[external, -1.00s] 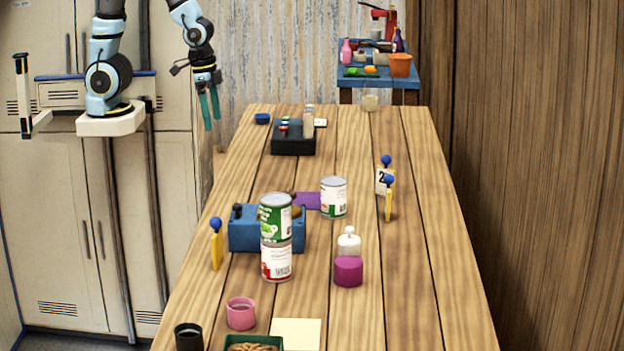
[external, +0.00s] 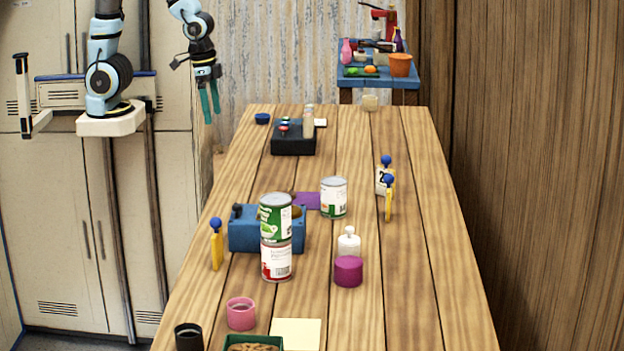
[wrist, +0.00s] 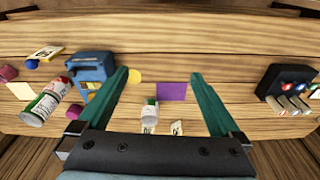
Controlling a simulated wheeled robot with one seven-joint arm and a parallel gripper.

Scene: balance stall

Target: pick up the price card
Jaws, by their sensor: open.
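A white card marked "2" (external: 381,181) stands upright at the right of the table, beside a blue-topped yellow holder (external: 388,200). It looks like a price card. A similar blue-topped yellow holder (external: 216,245) stands at the left edge. My gripper (external: 210,120) is open and empty, beyond the table's far left edge and apart from the cards. It also shows in the wrist view (wrist: 162,80).
Stacked cans (external: 276,237) stand against the blue box (external: 243,230), with another can (external: 333,198) to the right. A white bottle (external: 348,242) and purple cylinder (external: 348,271) are nearer. A black button box (external: 293,140) is at the far end. The right side is mostly clear.

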